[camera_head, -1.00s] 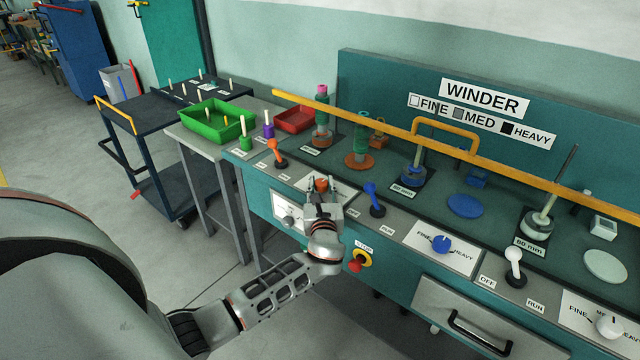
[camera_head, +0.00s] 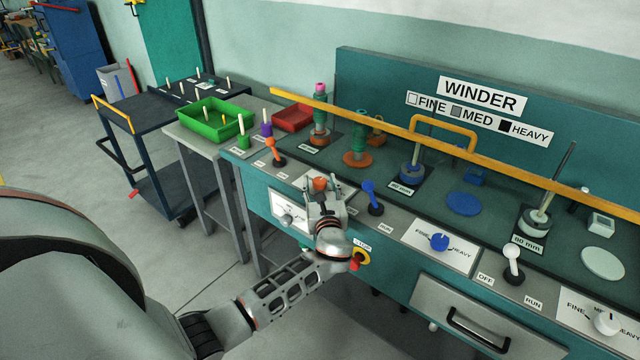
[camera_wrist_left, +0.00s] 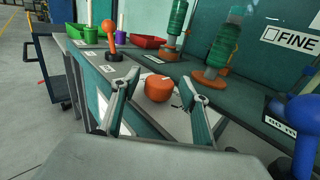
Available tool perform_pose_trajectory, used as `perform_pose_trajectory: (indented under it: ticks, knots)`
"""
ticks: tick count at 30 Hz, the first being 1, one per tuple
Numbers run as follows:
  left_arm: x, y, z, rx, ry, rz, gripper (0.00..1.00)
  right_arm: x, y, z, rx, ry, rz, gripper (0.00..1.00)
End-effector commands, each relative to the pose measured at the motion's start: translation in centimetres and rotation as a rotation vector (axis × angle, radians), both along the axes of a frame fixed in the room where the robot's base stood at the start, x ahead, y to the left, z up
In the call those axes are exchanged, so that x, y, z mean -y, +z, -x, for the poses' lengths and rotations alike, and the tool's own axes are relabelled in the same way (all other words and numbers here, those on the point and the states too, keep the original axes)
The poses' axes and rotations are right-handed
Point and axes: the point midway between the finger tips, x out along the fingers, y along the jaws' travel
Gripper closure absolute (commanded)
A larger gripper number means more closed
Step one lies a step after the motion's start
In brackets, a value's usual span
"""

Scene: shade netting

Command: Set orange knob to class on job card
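The orange knob (camera_head: 319,184) sits on a white dial plate on the console's front ledge, partly hidden by my left gripper in the head view. In the left wrist view the knob (camera_wrist_left: 159,88) shows a pale pointer mark on top. My left gripper (camera_head: 322,196) is open, with its fingers (camera_wrist_left: 160,95) apart on both sides of the knob in the picture; I cannot tell whether they touch it. The dial's lettering is mostly hidden. A sign with FINE, MED and HEAVY colour squares (camera_head: 480,118) is on the back panel. I cannot make out a job card. My right gripper is not in view.
An orange lever (camera_head: 275,150) stands left of the knob and a blue lever (camera_head: 371,196) right of it. A red stop button (camera_head: 356,262) is on the front face below. A yellow rail (camera_head: 400,135) runs above the console.

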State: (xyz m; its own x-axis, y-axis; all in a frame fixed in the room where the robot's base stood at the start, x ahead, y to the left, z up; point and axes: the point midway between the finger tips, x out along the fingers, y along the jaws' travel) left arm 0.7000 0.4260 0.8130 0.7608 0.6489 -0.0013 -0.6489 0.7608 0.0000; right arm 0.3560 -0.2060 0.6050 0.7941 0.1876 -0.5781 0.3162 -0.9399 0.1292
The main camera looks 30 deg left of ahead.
Motion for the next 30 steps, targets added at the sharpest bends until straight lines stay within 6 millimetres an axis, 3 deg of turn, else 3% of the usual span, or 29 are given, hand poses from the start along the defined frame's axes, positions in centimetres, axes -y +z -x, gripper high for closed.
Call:
perform_pose_trajectory:
  ticks: [8, 22, 30]
  knots:
    - [0.5, 0.0, 0.6, 0.001, -0.001, 0.001, 0.55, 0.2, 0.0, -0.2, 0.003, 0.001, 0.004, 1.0]
    - [6.2, -0.1, 7.2, -0.001, 0.0, 0.002, 0.55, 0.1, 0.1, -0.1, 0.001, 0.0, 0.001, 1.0]
    - [7.7, 0.0, 9.0, 0.0, 0.0, 0.0, 0.55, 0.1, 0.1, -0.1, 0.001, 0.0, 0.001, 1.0]
